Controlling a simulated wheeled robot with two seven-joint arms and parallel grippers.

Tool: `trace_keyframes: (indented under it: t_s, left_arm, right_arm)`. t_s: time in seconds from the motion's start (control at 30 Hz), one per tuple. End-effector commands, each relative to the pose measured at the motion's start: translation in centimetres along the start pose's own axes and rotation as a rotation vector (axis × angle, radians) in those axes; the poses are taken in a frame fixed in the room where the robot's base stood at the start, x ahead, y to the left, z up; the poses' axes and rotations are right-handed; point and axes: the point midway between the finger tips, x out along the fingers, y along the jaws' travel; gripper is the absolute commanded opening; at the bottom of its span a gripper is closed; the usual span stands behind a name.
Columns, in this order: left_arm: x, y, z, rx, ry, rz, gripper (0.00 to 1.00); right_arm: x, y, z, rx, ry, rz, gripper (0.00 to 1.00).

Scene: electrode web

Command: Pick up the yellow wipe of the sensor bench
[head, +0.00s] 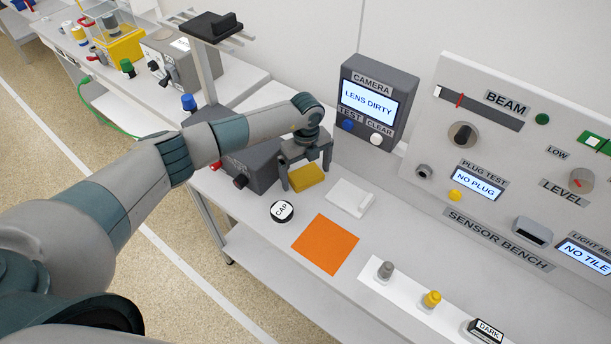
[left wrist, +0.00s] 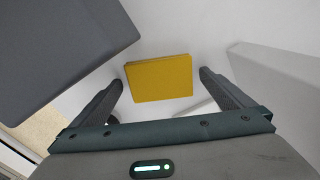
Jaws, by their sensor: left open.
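The yellow wipe (head: 306,177) is a small flat block lying on the sensor bench top. My left gripper (head: 304,186) is over it from behind, fingers pointing down, one on each side of it. In the left wrist view the yellow wipe (left wrist: 159,78) lies ahead, between and slightly beyond the open fingers of my left gripper (left wrist: 160,88), with a gap on both sides. The gripper is open and empty. My right gripper is not in view.
A dark grey box (head: 252,167) stands close left of the wipe. A white block (head: 350,197), a black CAP disc (head: 282,211) and an orange square (head: 325,244) lie nearby. The CAMERA panel (head: 367,105), reading LENS DIRTY, stands behind. Grey and yellow plugs (head: 432,299) stand on a white strip.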

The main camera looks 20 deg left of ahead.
Motion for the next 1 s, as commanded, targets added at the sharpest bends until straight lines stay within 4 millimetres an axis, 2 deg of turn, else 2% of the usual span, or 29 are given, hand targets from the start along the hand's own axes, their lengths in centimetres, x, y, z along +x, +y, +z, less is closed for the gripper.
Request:
trace_keyframes:
  t_s: [0.23, 0.27, 0.4, 0.43, 0.8, 1.0]
  left_arm:
    - [0.0, 0.0, 0.0, 0.0, 0.0, 0.0, 1.0]
    - [0.0, 0.0, 0.0, 0.0, 0.0, 0.0, 0.95]
    - [0.0, 0.0, 0.0, 0.0, 0.0, 0.0, 0.62]
    - [0.0, 0.0, 0.0, 0.0, 0.0, 0.0, 0.56]
    - [-0.2, 0.0, 0.0, 0.0, 0.0, -0.001, 0.56]
    - [-1.3, 0.0, 0.1, 0.0, -0.001, -0.002, 0.56]
  right_arm:
    - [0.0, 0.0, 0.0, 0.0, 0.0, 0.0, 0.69]
    - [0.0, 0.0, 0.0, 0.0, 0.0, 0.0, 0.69]
    - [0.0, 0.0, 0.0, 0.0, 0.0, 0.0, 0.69]
    - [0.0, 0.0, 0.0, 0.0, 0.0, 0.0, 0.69]
    - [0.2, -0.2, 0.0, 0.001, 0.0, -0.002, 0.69]
    - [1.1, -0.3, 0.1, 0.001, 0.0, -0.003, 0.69]
